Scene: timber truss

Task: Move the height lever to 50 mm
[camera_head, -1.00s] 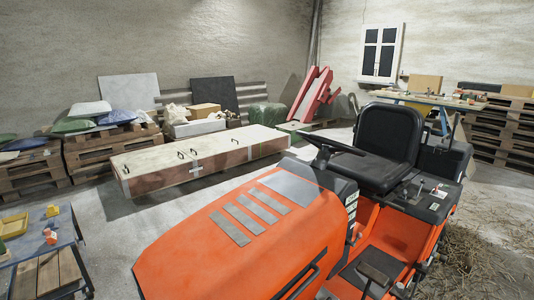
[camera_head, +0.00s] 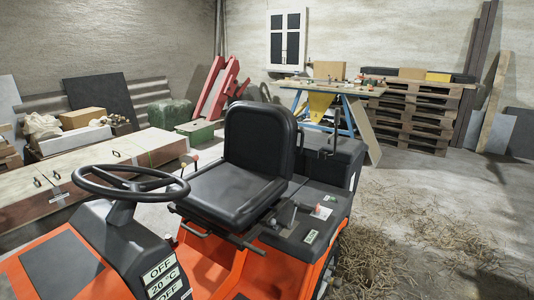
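An orange ride-on mower (camera_head: 225,268) fills the foreground, with a black steering wheel (camera_head: 130,182) and a black seat (camera_head: 245,170). On the black console right of the seat, a short dark lever (camera_head: 286,214) stands by a light plate, with a small red-topped control (camera_head: 318,209) beside it. Small levers with red or orange tops (camera_head: 184,168) also show left of the seat. I cannot tell which is the height lever, and no 50 mm mark is readable. My gripper is not in view.
Straw (camera_head: 385,250) lies on the floor right of the mower. A workbench (camera_head: 325,88) and stacked pallets (camera_head: 415,112) stand behind. A long wooden box (camera_head: 85,178) lies at the left.

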